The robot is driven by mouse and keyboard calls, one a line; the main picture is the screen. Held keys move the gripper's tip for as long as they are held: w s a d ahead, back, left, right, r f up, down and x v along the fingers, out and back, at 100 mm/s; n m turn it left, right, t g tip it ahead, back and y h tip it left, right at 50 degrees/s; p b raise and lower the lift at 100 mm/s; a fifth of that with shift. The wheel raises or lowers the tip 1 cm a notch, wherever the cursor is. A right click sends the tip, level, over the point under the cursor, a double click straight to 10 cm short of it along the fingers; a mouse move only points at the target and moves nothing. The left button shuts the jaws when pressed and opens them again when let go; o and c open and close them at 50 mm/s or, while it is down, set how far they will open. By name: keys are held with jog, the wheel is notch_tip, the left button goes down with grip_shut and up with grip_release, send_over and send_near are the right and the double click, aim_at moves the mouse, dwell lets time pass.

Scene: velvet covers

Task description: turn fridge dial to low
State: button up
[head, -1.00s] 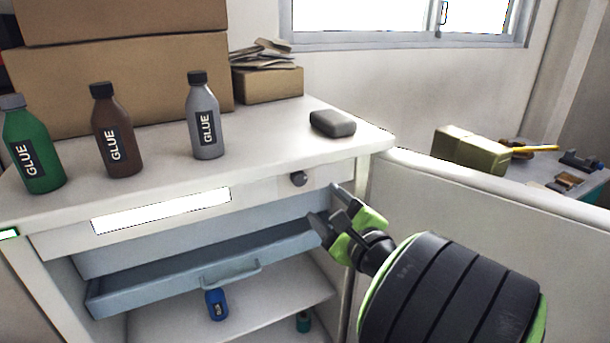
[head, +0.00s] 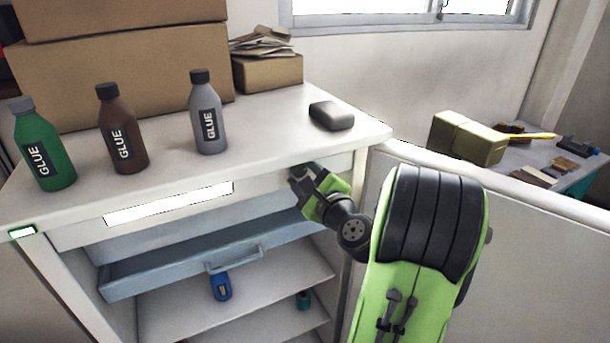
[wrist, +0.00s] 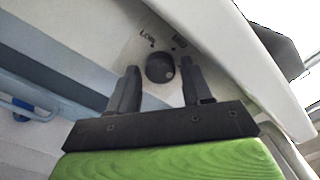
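The fridge dial (wrist: 159,66) is a round dark knob on the pale front panel, seen in the wrist view. A small pale mark shows on its lower right side. The "LOW" label (wrist: 147,37) is above and left of the dial, with a dot beside it. Another label (wrist: 180,42), too small to read, is above right. My gripper (wrist: 160,72) is open, its two dark fingers on either side of the dial with visible gaps. In the head view my gripper (head: 306,180) is at the front panel under the countertop and hides the dial.
Green (head: 42,150), brown (head: 122,135) and grey (head: 207,115) glue bottles stand on the white top, with a grey block (head: 331,115) near its right corner. A blue drawer (head: 180,268) juts out below the panel. A white partition (head: 520,240) stands at right.

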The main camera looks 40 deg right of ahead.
jog(key=c, duration=0.8)
jog(key=shift+o, duration=0.2)
